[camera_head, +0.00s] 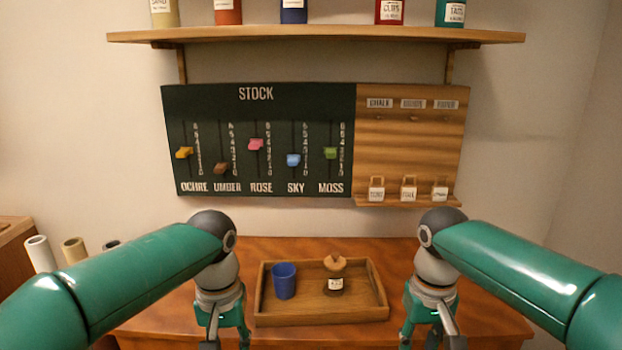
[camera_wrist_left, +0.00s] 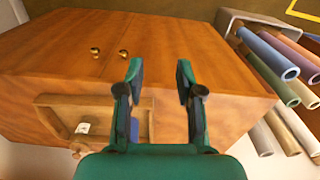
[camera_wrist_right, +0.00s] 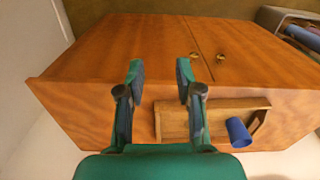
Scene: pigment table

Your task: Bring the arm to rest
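My left arm comes in from the left in the head view, with its gripper (camera_head: 222,338) hanging down left of the wooden tray (camera_head: 322,318). The left wrist view shows that gripper (camera_wrist_left: 160,72) open, with nothing between its fingers. My right arm comes in from the right, with its gripper (camera_head: 428,335) hanging down right of the tray. The right wrist view shows that gripper (camera_wrist_right: 160,70) open and empty. Both grippers are apart from the tray and the things in it.
The tray holds a blue cup (camera_head: 284,281) and a small labelled jar (camera_head: 335,282) with a wooden top. Behind stands a STOCK board (camera_head: 258,130) with coloured sliders. A shelf (camera_head: 315,37) with jars hangs above. Rolled tubes (camera_wrist_left: 272,55) lie beside the table (camera_head: 300,247).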

